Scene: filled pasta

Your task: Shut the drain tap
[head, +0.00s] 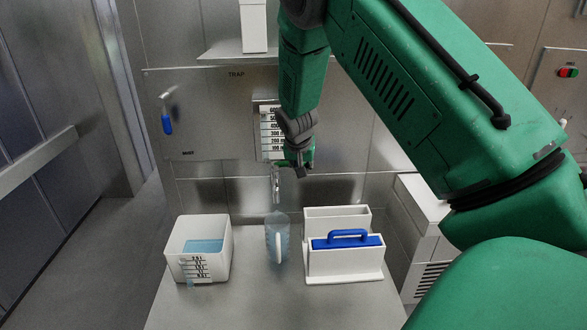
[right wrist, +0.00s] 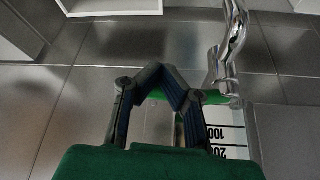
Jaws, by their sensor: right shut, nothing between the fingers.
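The drain tap's chrome spout (head: 275,185) hangs below the numbered level gauge, above a clear jug (head: 277,240) holding pale blue liquid. The spout also shows in the right wrist view (right wrist: 232,45). A green bar (right wrist: 215,98), apparently the tap's lever, lies crosswise beside the spout, partly hidden behind my fingers. My right gripper (head: 300,165) is shut and empty, just right of the tap at the gauge's foot. In the right wrist view, its dark fingers (right wrist: 178,95) overlap the bar; I cannot tell whether they touch. I cannot tell whether liquid runs. My left gripper is out of view.
A white bin (head: 200,232) with blue liquid stands left of the jug. A white caddy (head: 345,265) with a blue handle stands right. The numbered gauge (head: 270,130) is on the wall panel. A blue-handled lever (head: 167,123) sits at the panel's left. The front counter is clear.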

